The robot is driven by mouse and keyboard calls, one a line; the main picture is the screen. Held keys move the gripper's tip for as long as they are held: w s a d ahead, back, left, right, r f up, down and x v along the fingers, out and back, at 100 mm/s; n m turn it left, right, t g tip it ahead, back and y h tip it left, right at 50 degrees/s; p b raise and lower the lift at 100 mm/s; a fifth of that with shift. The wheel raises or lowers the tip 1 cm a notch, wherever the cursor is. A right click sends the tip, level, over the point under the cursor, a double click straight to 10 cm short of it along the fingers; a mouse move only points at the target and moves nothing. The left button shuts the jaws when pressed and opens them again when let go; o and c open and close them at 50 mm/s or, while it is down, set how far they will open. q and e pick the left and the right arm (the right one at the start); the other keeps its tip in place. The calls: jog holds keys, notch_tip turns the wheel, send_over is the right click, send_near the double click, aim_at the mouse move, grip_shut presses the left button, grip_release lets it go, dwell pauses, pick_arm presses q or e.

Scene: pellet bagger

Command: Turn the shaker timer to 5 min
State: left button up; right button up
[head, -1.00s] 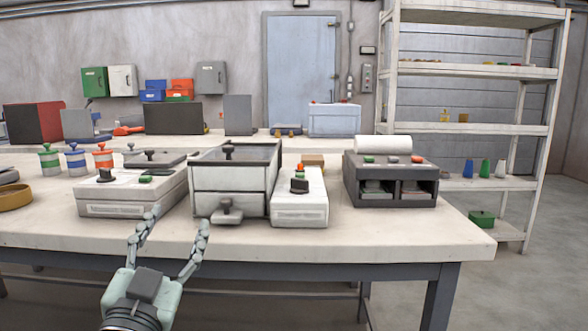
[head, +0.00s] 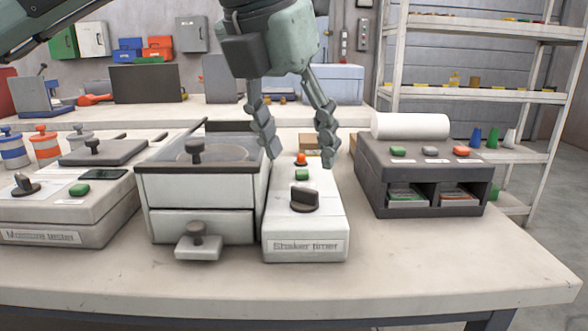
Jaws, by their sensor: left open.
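The shaker timer (head: 305,226) is a long white box on the bench, with its name on the front face. Its dark knob (head: 305,200) sits on the top near the front. Behind the knob are a green button (head: 302,175) and an orange-red lamp or button (head: 301,159). No readable scale marks show around the knob. My left gripper (head: 298,160) comes down from the top, fingers open and empty, above the rear part of the timer and apart from the knob. My right gripper is out of view.
A white drawer box with a handled tray (head: 198,245) stands close on the timer's left. The moisture tester (head: 60,225) is further left. A dark grey unit (head: 420,180) with coloured buttons and a white roll stands to the right. The bench front is clear.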

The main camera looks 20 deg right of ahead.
aim_at(304, 189)
pick_arm(q)
jog(key=x, duration=0.7)
jog(key=shift+w+a+f, duration=0.15)
jog(key=shift+w+a, duration=0.15)
jog(key=shift+w, duration=0.05)
jog(key=c, duration=1.2)
